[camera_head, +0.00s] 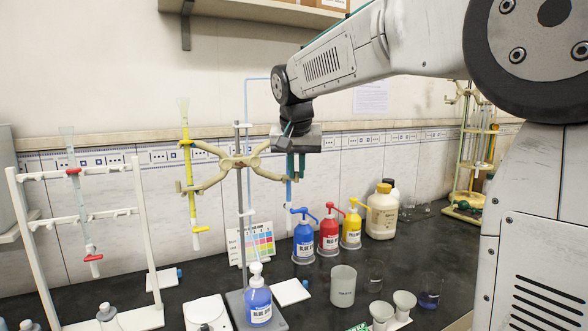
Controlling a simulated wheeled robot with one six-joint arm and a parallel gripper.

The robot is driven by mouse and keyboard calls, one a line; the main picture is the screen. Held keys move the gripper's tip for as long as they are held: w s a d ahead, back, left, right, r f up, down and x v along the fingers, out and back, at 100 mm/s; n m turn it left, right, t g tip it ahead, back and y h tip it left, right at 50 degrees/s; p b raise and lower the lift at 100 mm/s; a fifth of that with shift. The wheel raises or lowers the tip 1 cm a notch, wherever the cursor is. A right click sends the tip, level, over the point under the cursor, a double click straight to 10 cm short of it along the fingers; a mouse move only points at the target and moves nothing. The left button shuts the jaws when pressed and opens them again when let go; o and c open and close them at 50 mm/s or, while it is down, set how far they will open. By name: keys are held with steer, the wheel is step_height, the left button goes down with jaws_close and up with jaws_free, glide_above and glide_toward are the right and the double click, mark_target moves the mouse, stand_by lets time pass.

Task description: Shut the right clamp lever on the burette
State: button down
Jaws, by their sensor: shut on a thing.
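A double burette clamp (238,162) with cream curved arms is on a grey stand rod (239,195). Its right side holds a burette with blue liquid (289,193). The upper part of this burette is hidden behind my wrist. My gripper (296,166) points down at the right clamp end, its dark fingers close together. It is shut, apparently on the right clamp lever. The fingers cover the lever, so its angle cannot be told. On the left side, the clamp holds a yellow burette (191,195) upright.
A blue pump bottle (258,300) stands on the stand base. Blue, red (328,235) and yellow dispensers and a cream jug (382,212) stand at right. A white rack (143,232) is at left. Beakers (342,286) stand in front.

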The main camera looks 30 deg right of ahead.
steer(key=shift+w+d+f+n+y, duration=0.1)
steer(key=shift+w+d+n+y, duration=0.65)
steer(key=shift+n, duration=1.4)
steer(key=shift+w+d+r+n+y, duration=0.1)
steer(key=shift+w+d+n+y, duration=0.65)
steer(key=shift+n, duration=1.45)
steer(key=shift+w+d+f+n+y, duration=0.1)
steer(key=shift+w+d+n+y, duration=0.65)
steer(key=shift+n, duration=1.4)
steer(key=shift+s+a+g+y, duration=0.15)
steer(key=shift+s+g+y, duration=0.1)
steer(key=shift+s+g, duration=0.05)
steer(key=c, duration=1.5)
jaws_free()
steer(key=shift+r, duration=0.2)
steer(key=v, duration=0.7)
steer(key=shift+r, duration=0.2)
